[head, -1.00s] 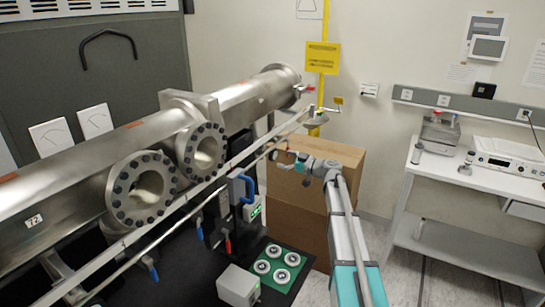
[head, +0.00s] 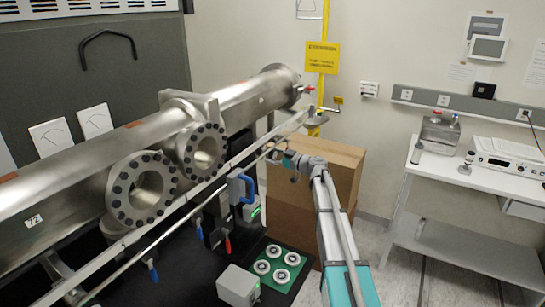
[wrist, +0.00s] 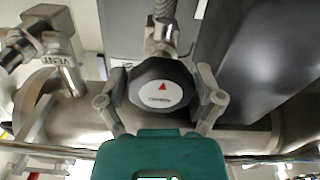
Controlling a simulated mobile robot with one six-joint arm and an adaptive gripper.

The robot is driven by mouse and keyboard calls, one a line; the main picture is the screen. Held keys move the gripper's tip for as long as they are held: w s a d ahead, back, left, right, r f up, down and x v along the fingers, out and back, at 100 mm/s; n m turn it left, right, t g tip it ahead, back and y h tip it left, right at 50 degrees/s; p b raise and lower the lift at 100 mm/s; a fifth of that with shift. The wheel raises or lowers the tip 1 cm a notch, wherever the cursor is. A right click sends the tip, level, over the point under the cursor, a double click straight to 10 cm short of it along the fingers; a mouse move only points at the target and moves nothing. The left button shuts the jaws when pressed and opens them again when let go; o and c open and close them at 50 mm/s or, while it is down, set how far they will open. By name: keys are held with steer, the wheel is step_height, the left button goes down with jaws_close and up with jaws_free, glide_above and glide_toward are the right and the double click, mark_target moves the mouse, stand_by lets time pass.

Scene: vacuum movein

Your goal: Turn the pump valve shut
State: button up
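The pump valve shows in the wrist view as a black round knob (wrist: 162,88) with a pale cap and a red arrow pointing up. It sits below a metal stem and bellows-like hose. My gripper (wrist: 162,80) has one finger on each side of the knob, spread wider than it. A narrow gap seems to show at each side; contact behind the rim is hidden. In the head view my gripper (head: 283,157) is beside the long rail, left of the cardboard boxes. The knob is too small or hidden to make out there.
A large steel tube (head: 75,185) with flanged ports runs along the left. A thin rail (head: 190,205) passes in front of it. Cardboard boxes (head: 335,165) stand close behind my arm. A fitting marked VENT (wrist: 60,62) is left of the knob. A white bench (head: 475,180) is at right.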

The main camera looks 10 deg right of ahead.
steer(key=c, duration=0.6)
steer(key=shift+o, duration=0.2)
